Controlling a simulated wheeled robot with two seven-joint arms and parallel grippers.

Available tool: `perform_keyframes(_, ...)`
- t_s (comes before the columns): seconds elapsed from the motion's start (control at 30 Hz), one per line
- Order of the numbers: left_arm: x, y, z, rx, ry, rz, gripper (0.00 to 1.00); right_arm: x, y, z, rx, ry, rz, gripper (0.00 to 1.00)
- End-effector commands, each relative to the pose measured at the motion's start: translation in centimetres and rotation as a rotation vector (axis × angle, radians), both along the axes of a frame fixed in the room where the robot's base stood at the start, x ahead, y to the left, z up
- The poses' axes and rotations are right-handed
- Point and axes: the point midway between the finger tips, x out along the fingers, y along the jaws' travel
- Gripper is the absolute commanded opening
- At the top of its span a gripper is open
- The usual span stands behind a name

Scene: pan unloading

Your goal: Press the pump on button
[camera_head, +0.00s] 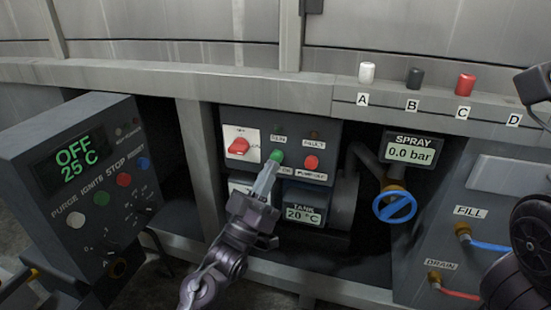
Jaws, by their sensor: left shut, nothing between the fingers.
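The pump panel (258,128) is a dark box in the middle of the view. It carries a green button (276,155), a red button (311,162) to its right and a red switch (239,146) on a white plate to its left. My left gripper (271,168) is shut and empty. Its fingertips are at the lower edge of the green button; I cannot tell whether they touch it. The gripper hides part of the panel's lower edge and labels. Part of my right arm (530,235) shows at the right edge; its gripper is not in view.
A burner control box (75,190) reading OFF 25 C stands at left. The tank display (303,214) is just below the panel. A blue valve wheel (396,206) and spray display (411,151) are at right. Fill (464,230) and drain (436,278) taps are farther right.

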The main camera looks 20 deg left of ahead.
Motion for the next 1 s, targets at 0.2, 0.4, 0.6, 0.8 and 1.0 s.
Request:
perform_keyframes(0.2,0.65,-0.02,0.11,0.000,-0.001,0.000,0.00,0.03,-0.01,0.31,0.001,0.001,0.000,0.35)
perform_keyframes(0.4,0.63,-0.03,0.05,0.000,0.000,0.000,0.00,0.00,-0.02,0.27,0.000,0.000,0.000,0.35)
perform_keyframes(0.6,0.71,-0.03,0.05,0.000,-0.001,-0.001,0.00,-0.15,-0.01,0.36,0.000,-0.005,0.000,0.35)
perform_keyframes(0.8,0.94,-0.03,0.02,0.000,0.000,0.000,0.00,-0.38,-0.02,0.51,0.001,-0.012,0.000,0.35)
perform_keyframes(1.0,1.18,-0.05,0.02,0.000,0.000,0.000,0.00,-0.37,-0.01,0.52,0.000,-0.013,0.000,0.35)
